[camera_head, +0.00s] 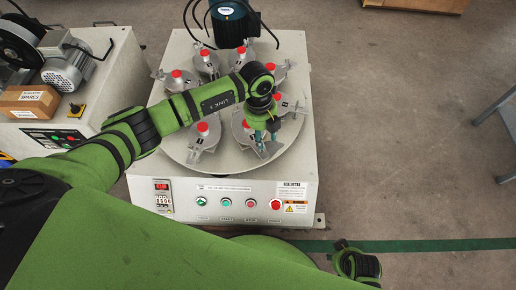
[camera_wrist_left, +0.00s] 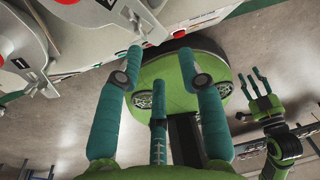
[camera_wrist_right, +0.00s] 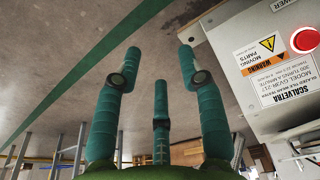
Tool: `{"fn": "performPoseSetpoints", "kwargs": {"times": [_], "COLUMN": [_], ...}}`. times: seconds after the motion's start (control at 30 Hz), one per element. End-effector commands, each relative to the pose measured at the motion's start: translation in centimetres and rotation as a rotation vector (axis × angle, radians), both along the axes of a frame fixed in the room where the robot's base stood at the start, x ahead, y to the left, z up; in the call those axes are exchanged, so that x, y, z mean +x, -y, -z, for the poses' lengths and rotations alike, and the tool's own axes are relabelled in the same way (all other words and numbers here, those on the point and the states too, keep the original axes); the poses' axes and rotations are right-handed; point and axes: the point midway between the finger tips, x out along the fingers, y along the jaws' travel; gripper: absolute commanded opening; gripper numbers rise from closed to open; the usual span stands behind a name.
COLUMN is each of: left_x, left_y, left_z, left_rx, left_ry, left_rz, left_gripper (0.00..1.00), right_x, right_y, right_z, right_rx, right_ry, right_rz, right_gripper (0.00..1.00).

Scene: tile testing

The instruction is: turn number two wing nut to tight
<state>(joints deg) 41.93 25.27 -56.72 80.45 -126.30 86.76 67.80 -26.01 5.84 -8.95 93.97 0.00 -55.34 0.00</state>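Grey clamp holders with red knobs stand in a ring on the round plate (camera_head: 180,150) of a white machine. Their number labels are too small to read, so I cannot tell which is number two. My left gripper (camera_head: 262,136) is over the holder at the plate's front right (camera_head: 245,126). In the left wrist view its fingers (camera_wrist_left: 160,55) are spread, one fingertip close to a grey winged part (camera_wrist_left: 150,22); contact is unclear. My right gripper (camera_wrist_right: 158,70) is open and empty beside the machine; it also shows in the left wrist view (camera_wrist_left: 262,92).
The machine's front panel (camera_head: 228,203) has several buttons and a warning label. A dark motor (camera_head: 230,22) stands at the plate's back. Another machine with a cardboard box (camera_head: 27,102) is on the left.

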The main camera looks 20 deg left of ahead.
Motion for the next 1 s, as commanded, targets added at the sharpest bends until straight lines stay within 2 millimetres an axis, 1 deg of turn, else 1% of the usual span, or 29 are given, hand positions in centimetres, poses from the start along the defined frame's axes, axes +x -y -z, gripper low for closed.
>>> {"fn": "performPoseSetpoints", "kwargs": {"times": [0.03,0.07,0.17,0.27,0.5,0.6,0.73,0.97,1.0], "left_x": [0.5,0.7,1.1,1.0,1.0,1.0,1.0,1.1,1.1], "left_y": [-0.9,-1.4,-2.1,-2.2,-2.2,-2.1,-2.1,-2.1,-2.1], "left_z": [0.1,0.0,0.2,1.3,5.1,6.1,6.6,6.7,6.7], "left_rx": [0.050,0.073,0.116,0.121,0.118,0.116,0.116,0.115,0.115], "left_ry": [0.021,0.029,0.044,0.043,0.041,0.042,0.044,0.044,0.044], "left_rz": [0.000,-0.003,-0.008,-0.009,-0.010,-0.009,-0.007,-0.007,-0.007], "left_gripper": [0.39,0.39,0.39,0.39,0.39,0.39,0.39,0.39,0.31], "right_x": [0.2,0.2,0.5,0.8,1.7,1.9,2.0,2.1,2.1], "right_y": [0.0,0.0,0.0,-0.1,-0.2,-0.2,-0.2,-0.2,-0.2], "right_z": [0.3,0.2,-0.2,-0.8,-3.0,-3.8,-4.4,-4.6,-4.6], "right_rx": [0.000,0.000,0.001,0.001,0.003,0.003,0.003,0.003,0.003], "right_ry": [0.003,0.003,0.008,0.013,0.029,0.033,0.035,0.036,0.036], "right_rz": [0.000,0.000,0.001,0.002,0.005,0.006,0.006,0.006,0.006], "right_gripper": [0.40,0.40,0.40,0.40,0.40,0.40,0.40,0.40,0.40]}}
